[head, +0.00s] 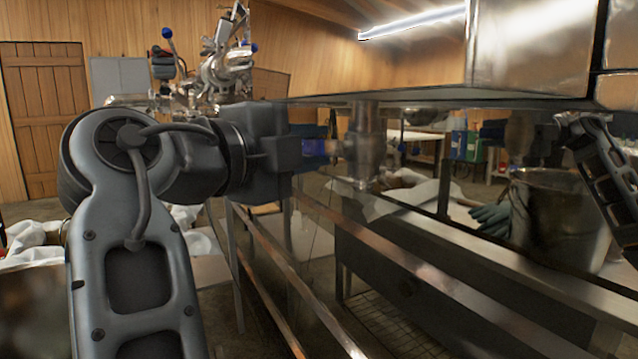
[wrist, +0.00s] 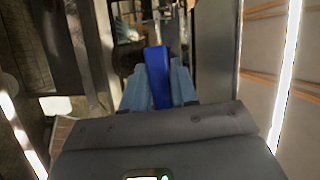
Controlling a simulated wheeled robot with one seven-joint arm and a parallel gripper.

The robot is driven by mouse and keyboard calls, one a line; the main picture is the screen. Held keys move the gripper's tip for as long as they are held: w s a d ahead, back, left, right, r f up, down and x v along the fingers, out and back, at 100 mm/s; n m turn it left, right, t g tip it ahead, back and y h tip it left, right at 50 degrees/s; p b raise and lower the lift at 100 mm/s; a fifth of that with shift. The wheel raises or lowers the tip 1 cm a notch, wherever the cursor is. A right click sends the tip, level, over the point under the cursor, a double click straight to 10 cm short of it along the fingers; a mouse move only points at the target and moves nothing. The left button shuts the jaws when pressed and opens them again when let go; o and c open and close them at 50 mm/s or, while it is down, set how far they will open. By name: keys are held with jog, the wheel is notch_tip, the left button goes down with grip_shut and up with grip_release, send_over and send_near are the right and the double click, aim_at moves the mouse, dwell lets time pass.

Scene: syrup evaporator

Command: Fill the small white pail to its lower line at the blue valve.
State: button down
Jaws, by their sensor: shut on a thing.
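In the wrist view my gripper (wrist: 181,88) is shut on a blue handle (wrist: 157,68), which stands up between its two fingers. In the head view my gripper (head: 298,152) reaches right from my arm, with a dim bit of blue (head: 320,148) at its tip. Just beyond is a steel fitting (head: 364,145) at the side of the evaporator; I take the handle to be the blue valve's. I cannot make out the small white pail or any line on it in either view, nor whether syrup is flowing.
A shiny steel pan (head: 400,98) fills the upper right, with a metal rail (head: 470,265) below. A large dull bucket (head: 555,215) and gloves (head: 493,218) show at right, perhaps partly mirrored. Other fittings with blue knobs (head: 167,33) stand behind my arm.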

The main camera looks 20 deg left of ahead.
jog(key=shift+d+r+m+b, duration=0.1)
jog(key=shift+r+m+b, duration=0.35)
jog(key=shift+b, duration=0.4)
jog(key=shift+r, duration=0.1)
jog(key=c, duration=1.2)
grip_release()
jog(key=shift+o, duration=0.8)
jog(key=shift+w, duration=0.1)
jog(key=shift+o, duration=0.4)
jog(key=shift+w+a, duration=0.25)
jog(key=v, duration=0.7)
jog(key=shift+s+p, duration=0.35)
jog(key=shift+s, duration=0.1)
jog(key=shift+d, duration=0.15)
